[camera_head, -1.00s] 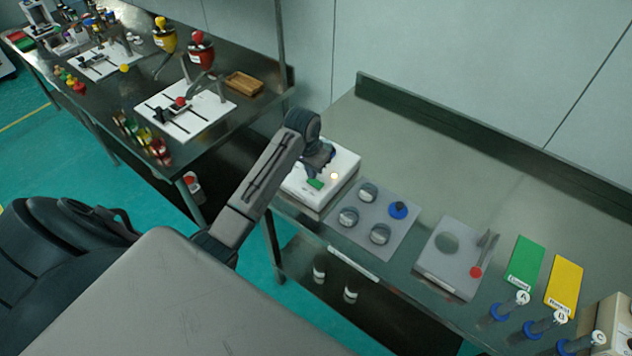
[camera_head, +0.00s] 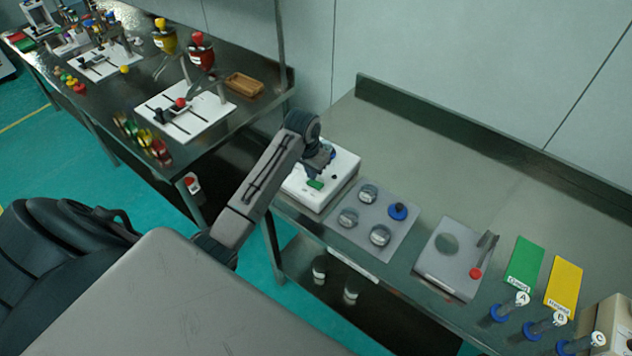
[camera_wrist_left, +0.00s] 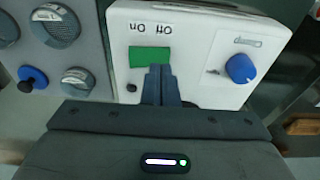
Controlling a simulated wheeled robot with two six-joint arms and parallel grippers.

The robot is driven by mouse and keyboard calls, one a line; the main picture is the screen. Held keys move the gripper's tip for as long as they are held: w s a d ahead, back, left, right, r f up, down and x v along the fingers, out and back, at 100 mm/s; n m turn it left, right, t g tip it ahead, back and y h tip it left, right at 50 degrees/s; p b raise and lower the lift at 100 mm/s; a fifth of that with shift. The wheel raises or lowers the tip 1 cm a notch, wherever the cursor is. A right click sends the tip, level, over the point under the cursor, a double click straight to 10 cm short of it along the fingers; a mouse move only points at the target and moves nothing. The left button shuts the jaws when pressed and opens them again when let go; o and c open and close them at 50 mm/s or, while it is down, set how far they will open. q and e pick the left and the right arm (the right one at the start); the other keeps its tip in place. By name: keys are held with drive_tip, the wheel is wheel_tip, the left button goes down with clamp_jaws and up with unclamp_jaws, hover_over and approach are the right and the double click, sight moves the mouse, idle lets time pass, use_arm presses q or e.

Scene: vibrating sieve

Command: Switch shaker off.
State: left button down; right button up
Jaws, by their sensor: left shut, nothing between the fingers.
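The shaker (camera_head: 345,165) is a white box at the left end of the near table. Its green rocker switch (camera_head: 315,184) is on its top near the front; in the left wrist view the switch (camera_wrist_left: 150,56) sits beside On and Off labels. A small lamp (camera_wrist_left: 131,88) next to it is dark. A blue clamp knob (camera_wrist_left: 241,68) is on the same top. My left gripper (camera_wrist_left: 160,84) is shut and empty, its fingertips at the switch's edge; I cannot tell whether they touch it. In the head view my left gripper (camera_head: 322,166) is over the shaker, partly hidden by my wrist. My right gripper is not in view.
A grey plate (camera_head: 361,237) with several round sieve parts and a blue knob lies right of the shaker. Further right are a grey plate with a red-tipped lever (camera_head: 475,273), a green card (camera_head: 525,262) and a yellow card (camera_head: 563,285). The table's back is clear.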

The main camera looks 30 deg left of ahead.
use_arm(q)
drive_tip(key=shift+r, duration=3)
